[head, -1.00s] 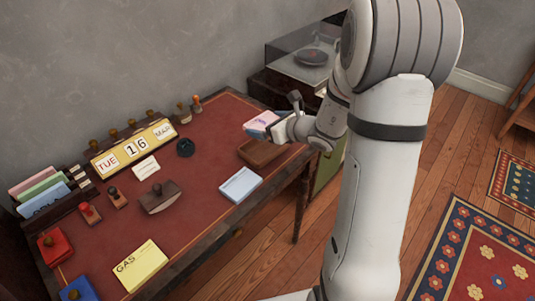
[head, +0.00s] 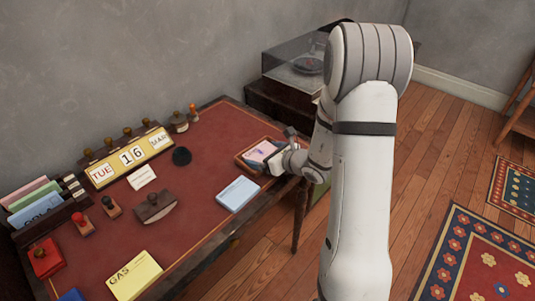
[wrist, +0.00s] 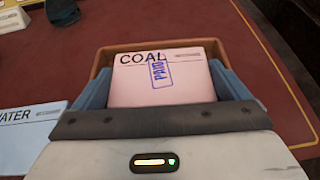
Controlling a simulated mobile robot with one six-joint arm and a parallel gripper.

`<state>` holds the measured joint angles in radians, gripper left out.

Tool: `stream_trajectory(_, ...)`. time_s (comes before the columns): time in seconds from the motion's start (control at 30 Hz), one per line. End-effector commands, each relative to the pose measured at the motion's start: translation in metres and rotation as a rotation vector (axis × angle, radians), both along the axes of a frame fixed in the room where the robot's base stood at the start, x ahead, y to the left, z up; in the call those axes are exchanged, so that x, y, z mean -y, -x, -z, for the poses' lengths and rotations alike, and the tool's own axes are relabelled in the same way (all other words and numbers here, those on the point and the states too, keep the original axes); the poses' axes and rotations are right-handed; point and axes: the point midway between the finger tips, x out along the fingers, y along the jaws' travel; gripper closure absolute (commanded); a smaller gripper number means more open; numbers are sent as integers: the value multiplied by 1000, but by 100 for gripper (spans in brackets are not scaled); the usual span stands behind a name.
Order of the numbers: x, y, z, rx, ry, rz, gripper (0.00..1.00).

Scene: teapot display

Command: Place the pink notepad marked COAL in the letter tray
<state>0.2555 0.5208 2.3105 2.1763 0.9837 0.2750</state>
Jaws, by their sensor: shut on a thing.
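The pink notepad (wrist: 140,88) marked COAL, with a blue PAID stamp on it, is between the two blue fingers of my gripper (wrist: 162,80) in the wrist view. My gripper is shut on its sides. The brown letter tray (wrist: 100,62) shows around the pad's far edge and sides. In the head view the pad (head: 261,151) lies within the outline of the tray (head: 246,167), with my gripper (head: 272,158) at its right side. I cannot tell whether the pad touches the tray floor, and its near end is hidden.
A light blue WATER notepad (head: 238,194) lies left of the tray. A yellow GAS notepad (head: 134,275), a blotter (head: 155,207), a calendar (head: 132,156) and stamps stand further left. The desk's front edge is close to the tray; a glass-lidded record player (head: 303,62) stands behind.

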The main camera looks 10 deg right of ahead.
Motion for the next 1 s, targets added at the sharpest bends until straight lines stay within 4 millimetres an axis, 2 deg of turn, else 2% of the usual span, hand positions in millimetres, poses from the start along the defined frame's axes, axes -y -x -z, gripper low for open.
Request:
stream_trajectory(0.03, 0, 0, 3, 1, 1, 0, 29)
stream_trajectory(0.07, 0, 0, 1, 0, 0, 0, 3)
stream_trajectory(0.1, 0, 0, 1, 0, 0, -1, 0)
stream_trajectory(0.47, 0, 0, -5, 0, 0, -1, 0)
stream_trajectory(1.0, 53, 81, -43, 1, 0, 2, 0)
